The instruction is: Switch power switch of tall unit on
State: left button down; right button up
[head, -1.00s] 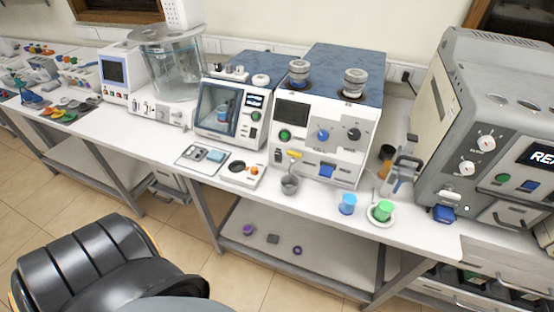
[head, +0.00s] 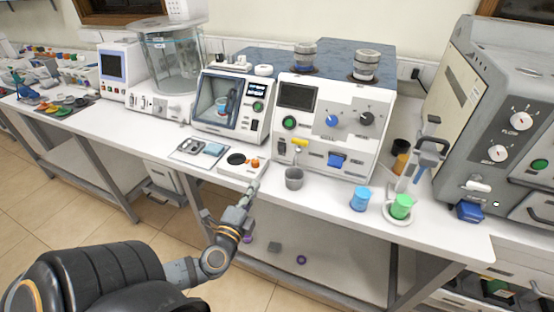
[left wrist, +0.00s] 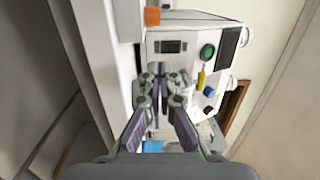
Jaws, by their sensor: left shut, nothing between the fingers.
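The tall unit (head: 352,101) is a white box with a blue top, standing on the bench right of centre. Its front has a dark screen, a round green button (head: 290,123), knobs, a yellow lever (head: 299,143) and a blue part. A small dark switch (head: 281,147) sits at its lower left, and also shows in the left wrist view (left wrist: 171,46). My left gripper (head: 252,187) is shut and empty, in front of the bench edge, below and left of that switch and apart from it. In the left wrist view its fingers (left wrist: 160,74) point toward the front panel. My right gripper is out of view.
A grey cup (head: 294,178) stands before the unit, and a small white tray (head: 232,172) is left of it. A large grey machine (head: 505,119) fills the far right.

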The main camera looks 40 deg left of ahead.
aim_at(281, 146)
pick_arm(q)
jog(key=shift+d+r+m+t+h, duration=0.55)
jog(key=shift+d+r, duration=0.45)
jog(key=shift+r, duration=0.25)
jog(key=p+x, duration=0.3)
jog(key=x, duration=1)
jog(key=shift+a+r, duration=0.1)
jog(key=shift+w+a, duration=0.1)
jog(key=shift+w, duration=0.35)
